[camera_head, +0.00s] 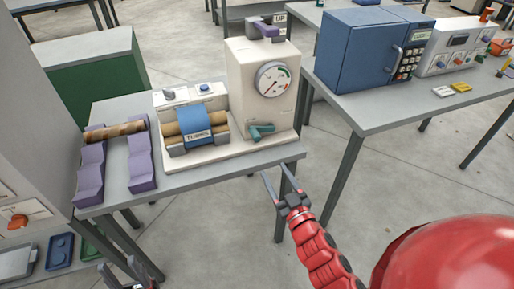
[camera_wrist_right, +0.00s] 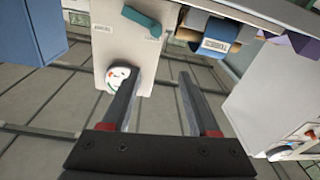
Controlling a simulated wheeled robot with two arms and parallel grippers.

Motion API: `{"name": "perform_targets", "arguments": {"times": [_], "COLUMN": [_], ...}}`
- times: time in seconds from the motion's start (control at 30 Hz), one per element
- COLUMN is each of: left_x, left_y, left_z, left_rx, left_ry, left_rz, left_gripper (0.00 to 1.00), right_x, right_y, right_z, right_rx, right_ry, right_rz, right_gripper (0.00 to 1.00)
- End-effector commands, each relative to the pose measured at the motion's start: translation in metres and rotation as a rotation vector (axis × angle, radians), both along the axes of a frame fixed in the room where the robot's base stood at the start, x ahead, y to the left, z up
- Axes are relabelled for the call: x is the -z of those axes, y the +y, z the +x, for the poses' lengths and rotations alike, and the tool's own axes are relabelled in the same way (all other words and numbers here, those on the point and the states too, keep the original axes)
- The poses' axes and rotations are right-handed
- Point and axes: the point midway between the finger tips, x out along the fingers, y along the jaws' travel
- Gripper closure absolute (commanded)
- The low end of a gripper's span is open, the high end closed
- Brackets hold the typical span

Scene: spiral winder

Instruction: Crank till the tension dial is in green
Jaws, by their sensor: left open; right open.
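The cream winder (camera_head: 245,60) stands on a grey table (camera_head: 230,165). Its round tension dial (camera_head: 272,79) has a green part at the upper right; its red needle seems to point down-left, outside the green. The teal crank (camera_head: 262,131) sits low on the winder's front. In the right wrist view the crank (camera_wrist_right: 142,22) and dial (camera_wrist_right: 118,78) appear turned over. My right gripper (camera_head: 278,181) is open and empty, in front of and below the crank, apart from it. My left gripper (camera_head: 124,268) is open, low at the bottom left, in front of the table.
A brown tube with a blue band (camera_head: 194,120) lies on the winder's rollers. Another tube (camera_head: 115,130) rests on purple cradles (camera_head: 142,165) at the left. A blue oven-like box (camera_head: 365,48) stands on the right table. The floor between the tables is clear.

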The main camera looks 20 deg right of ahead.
Motion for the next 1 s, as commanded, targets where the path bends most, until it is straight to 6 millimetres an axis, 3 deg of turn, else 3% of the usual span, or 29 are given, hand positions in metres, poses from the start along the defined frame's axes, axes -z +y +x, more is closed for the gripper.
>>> {"name": "perform_targets", "arguments": {"times": [0.1,0.37,0.57,1.0], "left_x": [0.009,0.026,0.046,0.045], "left_y": [0.0,0.0,0.0,0.0], "left_z": [0.0,0.0,0.0,0.0], "left_rx": [0.0,0.0,0.0,0.0], "left_ry": [0.0,0.0,0.0,0.0], "left_rz": [0.0,0.0,0.0,0.0], "left_gripper": [0.5,0.5,0.5,0.5], "right_x": [0.018,0.024,0.024,0.018], "right_y": [-0.006,-0.007,-0.006,-0.006], "right_z": [-0.002,0.017,0.054,0.145], "right_rx": [0.042,0.048,0.048,0.049], "right_ry": [0.062,0.073,0.073,0.073], "right_rz": [0.001,-0.002,-0.001,0.002], "right_gripper": [0.4,0.4,0.4,0.4]}}
